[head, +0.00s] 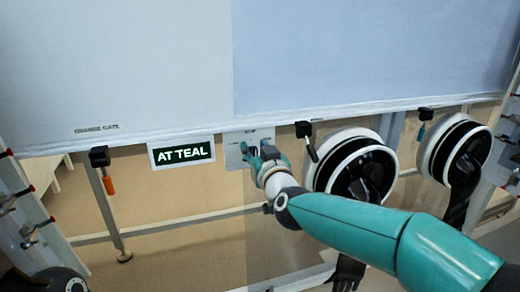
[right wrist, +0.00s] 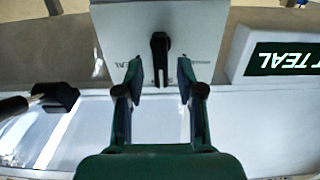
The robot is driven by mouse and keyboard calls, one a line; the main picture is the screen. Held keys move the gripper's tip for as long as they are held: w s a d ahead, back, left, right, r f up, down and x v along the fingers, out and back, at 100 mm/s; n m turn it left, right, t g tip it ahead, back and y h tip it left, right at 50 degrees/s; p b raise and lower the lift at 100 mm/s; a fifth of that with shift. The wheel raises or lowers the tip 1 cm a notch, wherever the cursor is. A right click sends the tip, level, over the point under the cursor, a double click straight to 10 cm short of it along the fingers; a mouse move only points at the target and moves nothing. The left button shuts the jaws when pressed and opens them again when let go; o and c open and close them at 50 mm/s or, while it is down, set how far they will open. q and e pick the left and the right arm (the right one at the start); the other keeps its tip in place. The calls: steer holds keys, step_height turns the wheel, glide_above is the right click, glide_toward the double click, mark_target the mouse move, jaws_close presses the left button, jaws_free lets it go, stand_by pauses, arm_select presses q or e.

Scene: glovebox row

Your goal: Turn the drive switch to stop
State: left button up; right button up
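The drive switch is a black lever knob (right wrist: 159,58) on a pale grey plate (right wrist: 190,20). In the right wrist view, which shows the sign's lettering upside down, the lever points down the picture. My right gripper (right wrist: 159,76) is open, with one teal finger on each side of the lever and a visible gap on both sides. In the head view the plate (head: 233,157) is below the white panel, and my right gripper (head: 250,152) is in front of it, hiding most of the switch. My left gripper is not in view.
A lit sign reading "AT TEAL" (head: 184,152) is left of the plate. Round glove ports with black gloves (head: 365,178) (head: 467,165) are to the right. Black clamps, one with an orange handle (head: 109,185), hang along the panel's lower edge.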

steer(key=shift+w+a, duration=0.1)
steer(key=shift+w, duration=0.25)
